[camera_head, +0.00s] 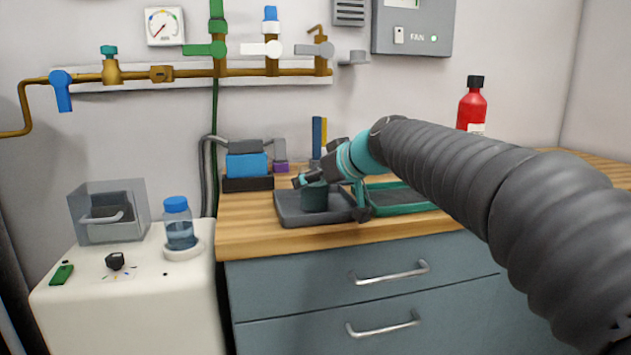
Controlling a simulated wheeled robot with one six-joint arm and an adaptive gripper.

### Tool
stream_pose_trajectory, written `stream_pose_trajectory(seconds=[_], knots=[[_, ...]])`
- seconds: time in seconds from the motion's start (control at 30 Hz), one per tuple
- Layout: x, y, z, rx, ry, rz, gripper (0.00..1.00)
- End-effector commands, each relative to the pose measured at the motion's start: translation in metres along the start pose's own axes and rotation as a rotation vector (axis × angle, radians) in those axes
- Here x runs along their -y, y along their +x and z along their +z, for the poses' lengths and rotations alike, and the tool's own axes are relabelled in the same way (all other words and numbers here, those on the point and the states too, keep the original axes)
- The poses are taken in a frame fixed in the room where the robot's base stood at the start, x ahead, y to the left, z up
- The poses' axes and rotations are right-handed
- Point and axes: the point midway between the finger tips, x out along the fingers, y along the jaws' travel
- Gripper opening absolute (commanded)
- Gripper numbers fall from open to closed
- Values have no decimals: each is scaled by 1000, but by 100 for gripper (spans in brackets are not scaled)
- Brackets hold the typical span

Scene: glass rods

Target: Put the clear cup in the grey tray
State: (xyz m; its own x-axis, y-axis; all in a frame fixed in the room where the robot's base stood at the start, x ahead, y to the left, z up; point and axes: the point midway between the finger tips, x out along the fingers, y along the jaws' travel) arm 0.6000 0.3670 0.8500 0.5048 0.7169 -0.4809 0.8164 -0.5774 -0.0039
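The grey tray (290,219) lies on the wooden counter. A dark teal, cup-like cylinder (314,198) stands upright inside it, towards the tray's middle. I see no plainly clear cup, and cannot tell whether this cylinder is the one named. My gripper (332,197) is over the tray, reaching in from the right, with its fingers spread wide. One finger is over the cylinder's top left and the other is down by the tray's right edge. I cannot tell whether either finger touches the cylinder.
A green tray (408,207) lies right of the grey tray, partly behind my arm. A blue and black device (247,168) stands behind. A red bottle (471,109) is at the back right. On the white unit are a clear box (138,212) and a blue-capped bottle (179,228).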

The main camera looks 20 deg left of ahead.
Motion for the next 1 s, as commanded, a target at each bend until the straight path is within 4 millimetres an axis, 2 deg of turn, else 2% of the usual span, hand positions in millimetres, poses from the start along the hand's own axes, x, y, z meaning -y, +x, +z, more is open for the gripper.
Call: stream_pose_trajectory(seconds=[0.33,0.37,0.4,0.47,0.87,1.0], knots=[[0,1,2,-1,-1,0,26],[0,1,2,-1,-1,0,69],[0,1,1,-1,-1,0,79],[0,1,1,-1,-1,0,92],[0,-1,-2,-1,-1,0,92],[-1,-15,-2,-4,-2,2,92]])
